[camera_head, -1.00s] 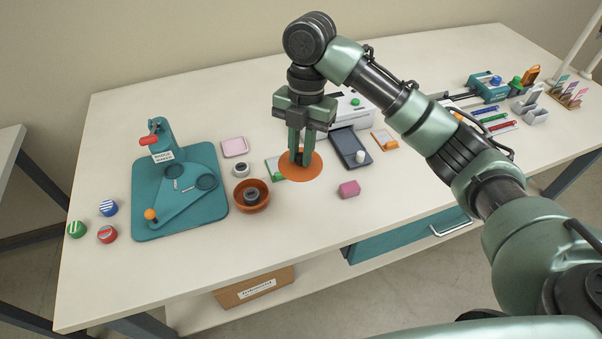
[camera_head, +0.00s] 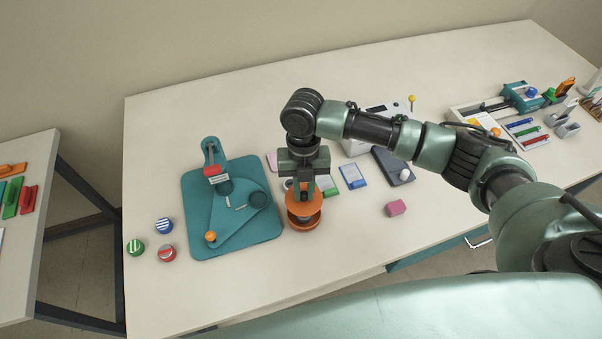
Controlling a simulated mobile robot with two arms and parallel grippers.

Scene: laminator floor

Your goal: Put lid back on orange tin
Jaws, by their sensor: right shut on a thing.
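My right gripper (camera_head: 304,188) is shut on the round orange lid (camera_head: 297,208), gripping it at its top middle. The lid is roughly level and sits directly over the orange tin (camera_head: 304,230). The tin is a round open bowl shape on the table, just right of the teal press. Its front rim shows below the lid, with a dark gap between the two. The lid and gripper hide most of the tin's inside. Whether the lid touches the tin at the back, I cannot tell. My left gripper is not in view.
The teal badge press (camera_head: 262,228) stands close on the left. Round badges (camera_head: 165,225) lie left of it. The table front is clear.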

